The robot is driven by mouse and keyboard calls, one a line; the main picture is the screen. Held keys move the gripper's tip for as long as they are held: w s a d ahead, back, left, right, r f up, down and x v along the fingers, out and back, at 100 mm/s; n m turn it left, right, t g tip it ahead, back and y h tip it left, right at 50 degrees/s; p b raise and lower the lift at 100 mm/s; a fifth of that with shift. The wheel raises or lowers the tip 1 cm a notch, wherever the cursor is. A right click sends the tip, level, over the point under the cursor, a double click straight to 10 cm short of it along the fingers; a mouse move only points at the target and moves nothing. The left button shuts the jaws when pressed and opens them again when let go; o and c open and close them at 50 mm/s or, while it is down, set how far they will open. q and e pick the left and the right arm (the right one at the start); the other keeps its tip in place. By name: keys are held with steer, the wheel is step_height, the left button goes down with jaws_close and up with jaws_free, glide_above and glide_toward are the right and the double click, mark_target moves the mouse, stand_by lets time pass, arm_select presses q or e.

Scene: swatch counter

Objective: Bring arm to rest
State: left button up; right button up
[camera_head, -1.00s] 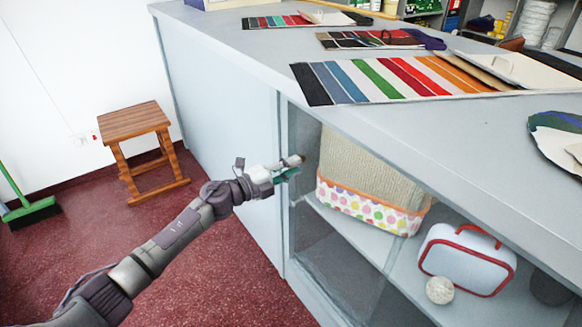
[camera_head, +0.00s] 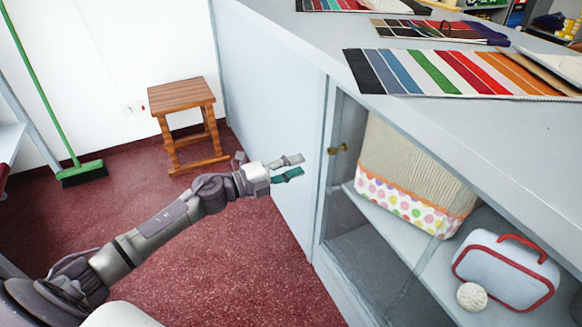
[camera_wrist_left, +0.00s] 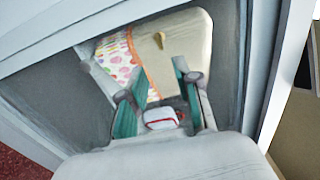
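My left gripper (camera_head: 298,166) is open and empty in the head view, with its two fingers apart. It is in the air in front of the counter's cabinet, left of a small brass knob (camera_head: 338,149) and not touching it. In the left wrist view, the spread teal-padded fingers (camera_wrist_left: 152,95) frame the cabinet front, and the knob (camera_wrist_left: 158,40) shows beyond them. My left arm reaches in from the lower left of the head view. My right gripper is not in view.
The grey counter (camera_head: 285,50) with color swatches (camera_head: 440,72) stands close on the right. Behind its glass are a dotted basket (camera_head: 410,205), a red-trimmed case (camera_head: 507,272) and a pale ball (camera_head: 471,296). A wooden stool (camera_head: 181,96) and green broom (camera_head: 82,172) stand left. Red floor is clear.

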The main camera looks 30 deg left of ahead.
arm_select(q)
steer(key=shift+s+a, duration=0.25)
steer(key=shift+s, duration=0.1)
steer(key=shift+d, duration=0.1)
